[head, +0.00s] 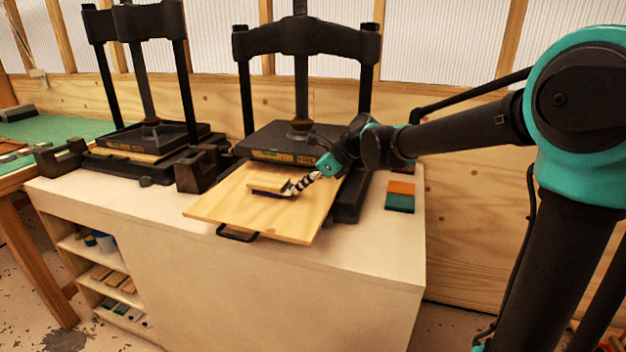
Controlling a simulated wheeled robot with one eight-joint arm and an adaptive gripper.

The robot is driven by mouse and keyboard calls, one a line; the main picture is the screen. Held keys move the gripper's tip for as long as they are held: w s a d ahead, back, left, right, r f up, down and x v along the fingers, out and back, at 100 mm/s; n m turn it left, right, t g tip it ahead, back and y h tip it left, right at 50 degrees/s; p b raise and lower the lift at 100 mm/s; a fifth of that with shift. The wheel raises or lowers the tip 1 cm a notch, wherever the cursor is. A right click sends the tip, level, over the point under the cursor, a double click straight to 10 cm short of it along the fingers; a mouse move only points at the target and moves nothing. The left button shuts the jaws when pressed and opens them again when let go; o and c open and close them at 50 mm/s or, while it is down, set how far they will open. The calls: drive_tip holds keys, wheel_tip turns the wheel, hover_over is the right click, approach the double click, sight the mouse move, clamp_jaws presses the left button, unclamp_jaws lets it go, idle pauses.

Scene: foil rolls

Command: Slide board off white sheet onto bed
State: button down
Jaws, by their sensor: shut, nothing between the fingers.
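A large pale wooden sheet (225,205) lies at the front of the middle press and overhangs the cabinet's front edge. A small wooden board (266,183) with a dark layer under its front edge lies on it. I cannot make out a separate white sheet. The black press bed (349,202) shows at the right of the wooden sheet; the rest of it is hidden. My gripper (288,191) is shut and empty, its fingertips at the small board's right front edge. I cannot tell whether they touch it.
The middle press's black platen (285,140) sits low behind the small board. A second black press (150,135) stands at left. Orange and green blocks (400,195) lie at right. The cabinet top's front right (365,245) is clear.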

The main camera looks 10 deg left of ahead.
sight(250, 183)
drive_tip(key=shift+w+a, duration=0.1)
drive_tip(key=shift+a, duration=1.35)
drive_tip(key=a, duration=1.1)
drive_tip(key=shift+w+a, duration=0.2)
drive_tip(key=shift+w, duration=0.15)
